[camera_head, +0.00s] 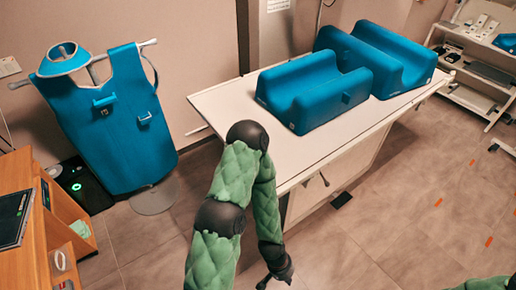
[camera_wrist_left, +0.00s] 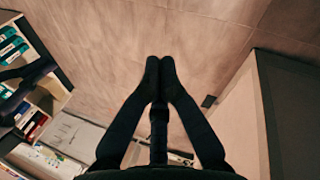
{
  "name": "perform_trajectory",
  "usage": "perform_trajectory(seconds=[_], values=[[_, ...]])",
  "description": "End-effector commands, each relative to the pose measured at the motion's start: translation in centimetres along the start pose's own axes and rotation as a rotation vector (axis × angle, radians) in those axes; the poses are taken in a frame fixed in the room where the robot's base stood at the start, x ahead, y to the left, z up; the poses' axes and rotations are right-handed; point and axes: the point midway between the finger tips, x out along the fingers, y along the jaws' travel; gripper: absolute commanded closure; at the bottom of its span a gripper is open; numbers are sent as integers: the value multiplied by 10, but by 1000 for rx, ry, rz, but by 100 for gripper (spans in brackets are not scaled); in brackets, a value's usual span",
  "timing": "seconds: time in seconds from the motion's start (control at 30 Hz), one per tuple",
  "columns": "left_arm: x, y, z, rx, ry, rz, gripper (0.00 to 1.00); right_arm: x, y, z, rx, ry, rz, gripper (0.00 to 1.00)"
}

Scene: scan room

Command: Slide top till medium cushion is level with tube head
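The table's white top (camera_head: 235,105) stretches from the middle of the head view to the upper right. Two blue cushions with hollowed tops lie on it: a nearer one (camera_head: 325,105) at the left and another (camera_head: 410,60) behind it to the right. I cannot tell which is the medium one. I cannot make out a tube head in either view. My left gripper (camera_head: 276,282) hangs low in front of the table, clear of the top. In the left wrist view its fingertips (camera_wrist_left: 160,64) meet with nothing visible between them. My right gripper is out of view.
A blue apron (camera_head: 120,130) hangs on a stand at the left. A wooden desk (camera_head: 50,225) stands at the lower left. A shelf unit (camera_head: 475,97) is at the right. A dark handle (camera_head: 323,180) sticks out from the table's front. The tiled floor right of the table is mostly clear.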

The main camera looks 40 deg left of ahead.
Motion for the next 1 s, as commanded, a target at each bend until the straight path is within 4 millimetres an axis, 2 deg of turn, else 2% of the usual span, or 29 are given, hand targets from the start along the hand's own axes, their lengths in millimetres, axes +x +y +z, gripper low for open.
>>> perform_trajectory(seconds=[0.17,0.3,0.47,0.67,0.8,1.0], values=[[-24,-36,-36,-302,25,-22,100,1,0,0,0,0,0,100],[-58,-77,-66,-677,42,-12,100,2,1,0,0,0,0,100],[-105,-121,-93,-1101,61,55,100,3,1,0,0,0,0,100],[-179,-172,-120,-1592,85,227,100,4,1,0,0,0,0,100],[-242,-206,-134,-1889,103,409,100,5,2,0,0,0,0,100],[-337,-244,-142,-2183,120,713,100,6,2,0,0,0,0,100]])
